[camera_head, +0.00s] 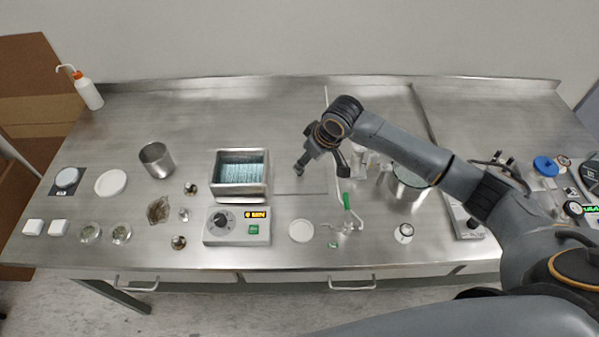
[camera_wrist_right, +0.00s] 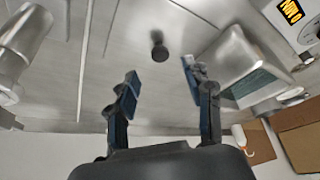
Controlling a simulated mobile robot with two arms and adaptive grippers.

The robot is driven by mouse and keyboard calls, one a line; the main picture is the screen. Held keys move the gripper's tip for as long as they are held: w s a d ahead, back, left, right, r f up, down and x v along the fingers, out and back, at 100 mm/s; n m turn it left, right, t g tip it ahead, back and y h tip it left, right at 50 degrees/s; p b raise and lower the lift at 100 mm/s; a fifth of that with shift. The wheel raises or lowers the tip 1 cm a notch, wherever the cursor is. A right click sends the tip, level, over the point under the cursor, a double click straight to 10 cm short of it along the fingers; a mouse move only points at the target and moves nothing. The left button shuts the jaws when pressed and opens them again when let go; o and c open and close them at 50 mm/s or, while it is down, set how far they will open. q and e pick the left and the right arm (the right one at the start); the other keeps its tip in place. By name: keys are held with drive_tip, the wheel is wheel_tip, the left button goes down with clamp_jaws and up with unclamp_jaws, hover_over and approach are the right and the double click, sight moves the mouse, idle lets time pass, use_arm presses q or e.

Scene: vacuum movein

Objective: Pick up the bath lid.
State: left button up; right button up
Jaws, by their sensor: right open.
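The bath (camera_head: 240,190) is an open metal box of bluish water on the bench, with a control unit in front. The bath lid (camera_head: 290,187) appears as a flat metal plate lying to the right of the bath; its edges blend into the bench. In the right wrist view, a dark round knob (camera_wrist_right: 159,48) stands up from the metal surface, beyond and roughly between the fingertips. My right gripper (camera_head: 321,170) is open over the plate; its fingers (camera_wrist_right: 160,85) show apart and empty in the wrist view. The left gripper is not visible.
The control unit (camera_head: 237,226) stands in front of the bath. A green-topped glass piece (camera_head: 347,212) and a white dish (camera_head: 301,231) are near the front. A metal pot (camera_head: 409,185) stands to the right, under my arm. The bench behind the bath is clear.

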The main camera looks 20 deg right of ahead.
sight(303, 172)
drive_tip(key=shift+p+x, duration=0.45)
drive_tip(key=shift+x, duration=0.6)
drive_tip(key=shift+p+x, duration=0.4)
drive_tip(key=shift+x, duration=1.6)
drive_tip(key=shift+w+a, duration=0.1)
clamp_jaws()
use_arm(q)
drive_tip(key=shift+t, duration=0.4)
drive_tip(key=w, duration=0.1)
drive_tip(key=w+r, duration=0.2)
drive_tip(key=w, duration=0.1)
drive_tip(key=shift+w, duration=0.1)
